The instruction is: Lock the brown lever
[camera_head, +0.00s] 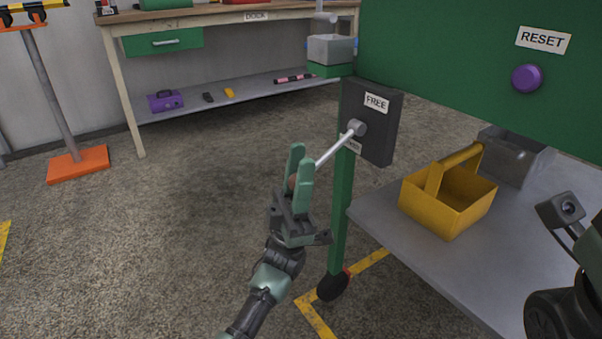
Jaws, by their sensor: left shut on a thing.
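The lever is a light grey rod (336,149) that runs down and left from a round pivot on a dark grey box (378,143). A white FREE label (376,102) sits above the pivot; a second label (354,147) below it is partly covered by the rod and unreadable. My left gripper (301,162) is at the lever's outer end, with its green fingers pointing up. It is shut on the lever's brown end knob (291,182), which shows only in small part between and beside the fingers.
A green panel (440,60) with a purple RESET button (526,78) stands at right. Below it, a grey shelf (390,232) holds a yellow tote (448,205) and a grey bin (516,155). A green post (339,220) stands beside my gripper. Floor at left is open.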

